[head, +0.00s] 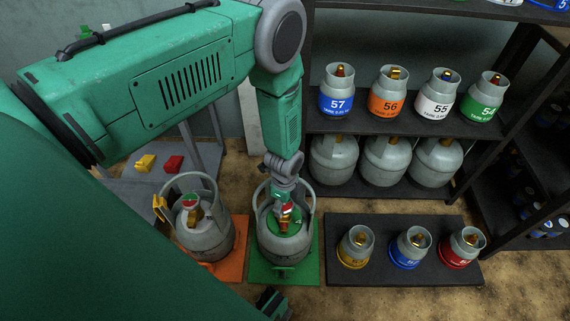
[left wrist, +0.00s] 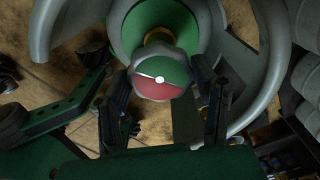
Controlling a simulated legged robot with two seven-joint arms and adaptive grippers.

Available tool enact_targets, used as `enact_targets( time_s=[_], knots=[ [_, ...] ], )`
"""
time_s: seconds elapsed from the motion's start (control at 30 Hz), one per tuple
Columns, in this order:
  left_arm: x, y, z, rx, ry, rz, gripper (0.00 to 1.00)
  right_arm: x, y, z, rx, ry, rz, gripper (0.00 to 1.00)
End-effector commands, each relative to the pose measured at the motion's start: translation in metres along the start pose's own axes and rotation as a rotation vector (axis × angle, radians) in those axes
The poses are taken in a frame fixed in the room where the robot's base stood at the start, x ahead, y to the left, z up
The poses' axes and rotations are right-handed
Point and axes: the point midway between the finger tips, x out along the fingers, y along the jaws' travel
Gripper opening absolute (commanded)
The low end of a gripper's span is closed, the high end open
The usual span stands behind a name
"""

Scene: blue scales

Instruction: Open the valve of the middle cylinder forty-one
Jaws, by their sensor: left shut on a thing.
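A grey gas cylinder (head: 268,245) with a ring-shaped guard and a green top stands upright on a green mat (head: 311,264). I cannot read a number on it. My left gripper (head: 284,196) reaches down inside the guard from above and is shut on its valve knob. In the left wrist view, the round valve knob (left wrist: 160,85), half green and half red with a white line and dot, sits between the two fingers of my left gripper (left wrist: 162,92). A dark piece at the bottom edge of the head view may be my right gripper (head: 275,303); its fingers are unclear.
Another grey cylinder (head: 207,238) stands on an orange mat (head: 236,246) to the left. Small cylinders stand on a low black platform (head: 380,277) to the right. A dark shelf (head: 350,126) behind holds several numbered cylinders. Yellow and red blocks lie on a grey surface (head: 125,190).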

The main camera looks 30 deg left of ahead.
Motion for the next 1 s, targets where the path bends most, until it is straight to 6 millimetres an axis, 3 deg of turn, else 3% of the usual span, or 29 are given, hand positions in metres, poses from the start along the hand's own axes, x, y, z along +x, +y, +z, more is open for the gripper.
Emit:
enact_targets(
  time_s=[1.0],
  knots=[
    [0.000, 0.000, 0.004, -0.968, -0.005, -0.005, 0.24, -0.015, 0.000, -0.001, 0.000, 0.000, 0.000, 0.32]
  ],
)
